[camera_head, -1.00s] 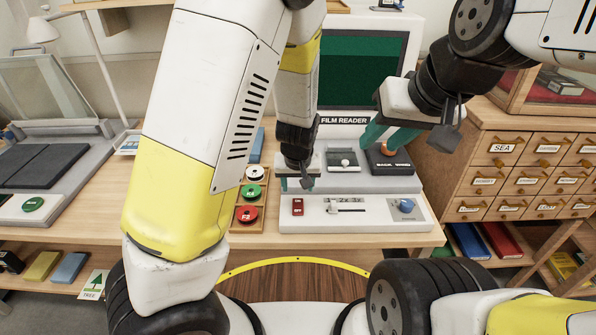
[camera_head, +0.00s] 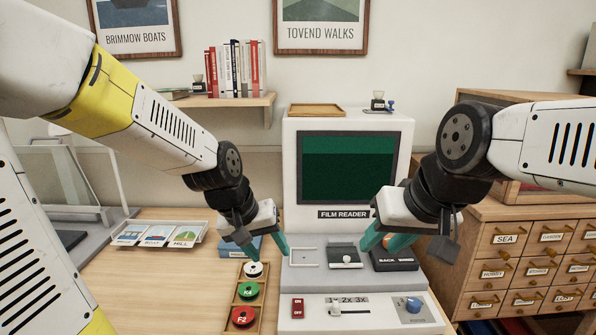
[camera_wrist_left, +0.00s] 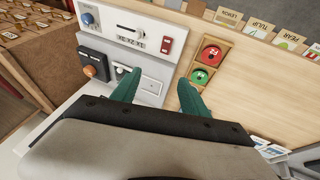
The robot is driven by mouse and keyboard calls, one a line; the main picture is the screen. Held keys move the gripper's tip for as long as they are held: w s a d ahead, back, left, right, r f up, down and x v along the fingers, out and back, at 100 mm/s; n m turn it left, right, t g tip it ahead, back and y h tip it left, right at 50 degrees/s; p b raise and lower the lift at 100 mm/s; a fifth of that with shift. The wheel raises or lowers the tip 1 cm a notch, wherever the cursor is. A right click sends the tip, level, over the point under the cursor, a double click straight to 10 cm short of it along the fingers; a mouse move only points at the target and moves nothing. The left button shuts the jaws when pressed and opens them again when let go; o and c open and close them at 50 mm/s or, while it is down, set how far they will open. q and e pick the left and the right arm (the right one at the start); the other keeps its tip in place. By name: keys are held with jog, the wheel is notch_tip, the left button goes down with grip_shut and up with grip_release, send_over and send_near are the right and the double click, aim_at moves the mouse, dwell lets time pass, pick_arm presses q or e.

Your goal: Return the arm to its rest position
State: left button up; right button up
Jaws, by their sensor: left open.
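My left gripper (camera_head: 268,252) is open and empty, hanging over the left edge of the film reader's base near the white-topped reel (camera_head: 253,269). In the left wrist view its two teal fingers (camera_wrist_left: 158,88) are apart with nothing between them. My right gripper (camera_head: 388,236) is at the right side of the film reader (camera_head: 291,160), in front of the screen and close to the black box labelled BACK WIND (camera_head: 398,262). Its teal fingers look apart, with nothing seen held. The left arm reaches in from the left, bent at the elbow.
The wooden tray (camera_head: 238,292) holds a white, a green (camera_head: 248,290) and a red reel (camera_head: 242,316). A card rack (camera_head: 200,233) stands behind it. The drawer cabinet (camera_head: 533,222) is at the right. A bookshelf (camera_head: 225,102) hangs above. Bare table (camera_head: 160,290) lies left of the tray.

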pick_arm(q)
jog(key=s+a+r+t+y, duration=0.1)
jog(key=s+a+r+t, duration=0.1)
jog(key=s+a+r, duration=0.5)
jog(key=s+r, duration=0.2)
jog(key=s, duration=0.1)
jog(key=shift+s+a+r+m, duration=0.25)
jog(key=shift+s+a+m, duration=0.05)
jog(key=shift+s+a, duration=0.1)
